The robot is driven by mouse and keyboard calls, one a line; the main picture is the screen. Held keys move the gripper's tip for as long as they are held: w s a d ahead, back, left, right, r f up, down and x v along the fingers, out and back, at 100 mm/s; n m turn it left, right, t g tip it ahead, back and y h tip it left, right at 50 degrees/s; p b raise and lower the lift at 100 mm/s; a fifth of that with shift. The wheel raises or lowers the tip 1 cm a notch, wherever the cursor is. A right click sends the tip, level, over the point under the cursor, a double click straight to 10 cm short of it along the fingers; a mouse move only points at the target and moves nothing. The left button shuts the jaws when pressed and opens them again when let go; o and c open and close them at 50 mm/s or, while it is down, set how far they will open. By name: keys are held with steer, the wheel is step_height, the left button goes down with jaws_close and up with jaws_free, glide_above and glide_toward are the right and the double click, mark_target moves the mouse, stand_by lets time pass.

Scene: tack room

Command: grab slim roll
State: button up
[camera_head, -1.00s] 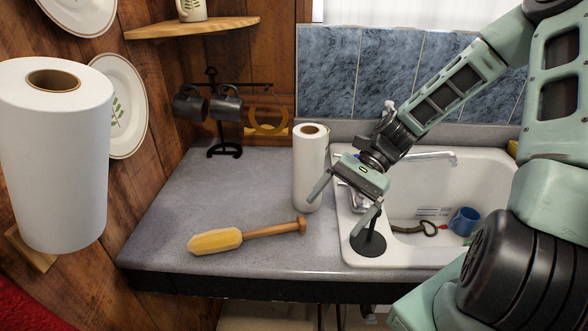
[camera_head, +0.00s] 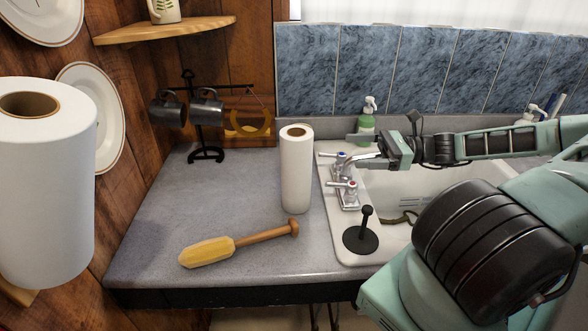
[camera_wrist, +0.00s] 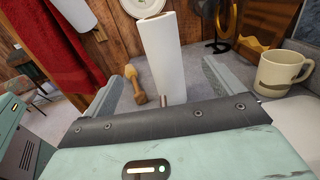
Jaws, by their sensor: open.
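The slim roll (camera_head: 297,175) is a narrow white paper roll with a brown core, standing upright on the grey counter just left of the sink. My gripper (camera_head: 354,150) is to the right of the roll, level with its upper half, pointing left toward it. In the wrist view the roll (camera_wrist: 163,55) stands ahead, between the lines of the two spread fingers (camera_wrist: 163,88). The gripper is open and empty, apart from the roll.
A thicker white roll (camera_head: 45,190) is in the left foreground. A yellow-and-wood tool (camera_head: 210,252) lies in front of the slim roll. A black mug stand (camera_head: 205,154) is behind left. Taps (camera_head: 345,192) and a black plunger-like object (camera_head: 364,240) are at the sink edge (camera_head: 350,259).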

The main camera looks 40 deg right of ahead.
mark_target(296, 172)
steer(key=p+x, duration=0.6)
steer(key=x, duration=0.8)
steer(key=shift+w+a+f+p, duration=0.2)
steer(key=shift+w+a+p, duration=0.05)
steer(key=shift+w+p, duration=0.05)
steer(key=shift+w+a+f, duration=0.25)
steer(key=shift+w+a, duration=0.1)
steer(key=shift+a, duration=0.05)
steer(key=c, duration=1.4)
steer(key=shift+o, duration=0.2)
